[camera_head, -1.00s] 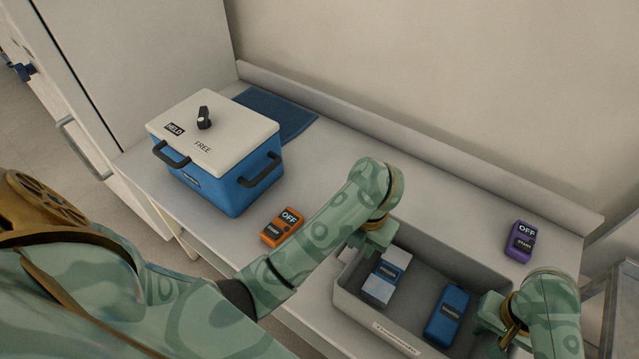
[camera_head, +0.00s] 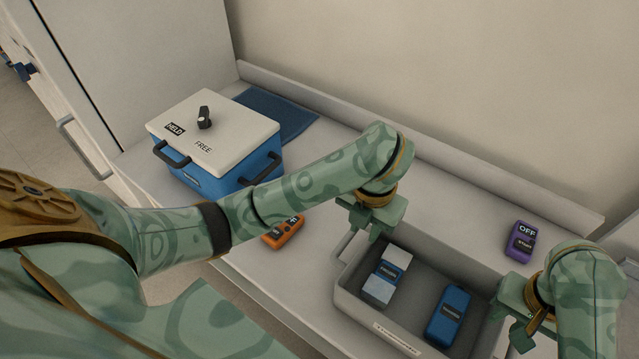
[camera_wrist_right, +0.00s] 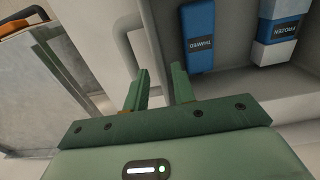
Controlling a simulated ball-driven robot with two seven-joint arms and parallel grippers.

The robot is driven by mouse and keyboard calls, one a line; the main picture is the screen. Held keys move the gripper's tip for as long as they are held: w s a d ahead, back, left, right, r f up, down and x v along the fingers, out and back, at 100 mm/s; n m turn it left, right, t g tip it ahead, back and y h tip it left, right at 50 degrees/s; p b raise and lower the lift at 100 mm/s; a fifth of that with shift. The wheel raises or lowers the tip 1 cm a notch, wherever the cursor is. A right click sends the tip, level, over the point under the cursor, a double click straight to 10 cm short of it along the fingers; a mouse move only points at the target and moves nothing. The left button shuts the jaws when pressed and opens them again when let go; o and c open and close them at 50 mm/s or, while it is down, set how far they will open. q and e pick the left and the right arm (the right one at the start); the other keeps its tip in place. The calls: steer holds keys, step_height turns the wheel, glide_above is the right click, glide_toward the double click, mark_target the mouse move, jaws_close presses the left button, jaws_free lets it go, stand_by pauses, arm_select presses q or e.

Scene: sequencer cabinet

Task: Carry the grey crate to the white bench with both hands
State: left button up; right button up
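The grey crate (camera_head: 393,334) stands on the white bench (camera_head: 300,262), at the bench's front right part. Inside it lie a white-and-blue box labelled FROZEN (camera_wrist_right: 278,30) and a blue box labelled THAWED (camera_wrist_right: 199,38); the head view shows both boxes too. My left gripper (camera_head: 364,232) is open just above the crate's left end wall. My right gripper (camera_head: 513,328) is at the crate's right end. In the right wrist view its two fingers (camera_wrist_right: 159,84) are apart, with nothing gripped between them, near the crate's rim.
A blue cooler (camera_head: 222,176) with a white lid and dark handles stands on the bench's left, before a blue mat (camera_head: 275,112). An orange OFF device (camera_head: 283,232) lies left of the crate, partly behind my left arm. A purple OFF device (camera_head: 521,242) lies behind the crate's right end.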

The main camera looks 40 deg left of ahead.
arm_select(q)
steer(key=shift+d, duration=0.1)
arm_select(e)
steer(key=r, duration=0.3)
steer(key=shift+w+d+r, duration=0.1)
steer(key=shift+d+r, duration=0.1)
steer(key=shift+a+r, duration=0.1)
steer(key=shift+r, duration=0.45)
steer(key=shift+s, duration=0.2)
